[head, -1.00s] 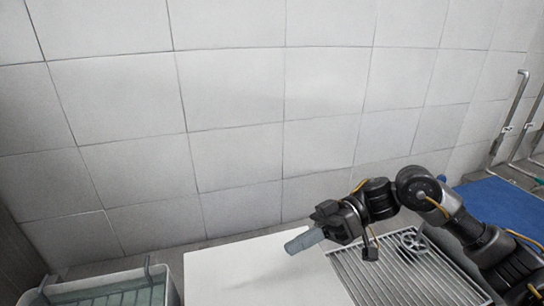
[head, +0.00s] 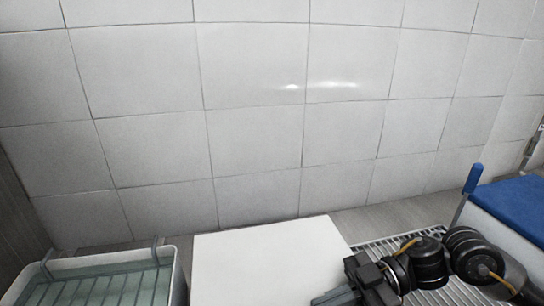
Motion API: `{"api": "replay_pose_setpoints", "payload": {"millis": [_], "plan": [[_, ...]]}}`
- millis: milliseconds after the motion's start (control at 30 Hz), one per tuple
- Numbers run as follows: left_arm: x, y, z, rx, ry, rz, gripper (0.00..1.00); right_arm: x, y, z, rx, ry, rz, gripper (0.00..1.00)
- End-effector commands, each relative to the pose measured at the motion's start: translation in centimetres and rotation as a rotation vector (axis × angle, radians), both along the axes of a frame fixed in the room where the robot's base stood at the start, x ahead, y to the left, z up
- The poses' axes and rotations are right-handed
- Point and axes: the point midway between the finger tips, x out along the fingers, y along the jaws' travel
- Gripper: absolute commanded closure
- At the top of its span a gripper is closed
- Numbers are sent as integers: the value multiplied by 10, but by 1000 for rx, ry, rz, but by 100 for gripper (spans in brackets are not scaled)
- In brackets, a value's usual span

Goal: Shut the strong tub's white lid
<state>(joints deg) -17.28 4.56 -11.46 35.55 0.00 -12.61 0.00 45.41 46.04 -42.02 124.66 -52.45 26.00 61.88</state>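A flat white panel (head: 265,262) fills the lower middle of the head view; its lower part is cut off by the frame edge. I cannot tell whether it is the tub's lid or a tabletop. My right gripper (head: 338,297) is low at the panel's right edge, partly cut off by the bottom edge. Whether its fingers are open, shut or holding something is not clear. My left gripper is not in view. No tub clearly joined to a white lid shows.
A white-rimmed basket (head: 172,277) with pale green ribbed contents and grey handles stands at lower left. A metal rack (head: 372,250) lies behind my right arm. A white box with a blue top (head: 515,205) and a blue handle (head: 473,179) stands at right. A tiled wall closes the back.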

Motion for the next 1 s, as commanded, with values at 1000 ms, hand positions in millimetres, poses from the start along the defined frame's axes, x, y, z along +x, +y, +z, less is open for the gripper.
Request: {"api": "replay_pose_setpoints", "payload": {"millis": [1000], "plan": [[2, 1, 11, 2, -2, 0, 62, 11, -62, 14, -2, -13, -1, 100]]}}
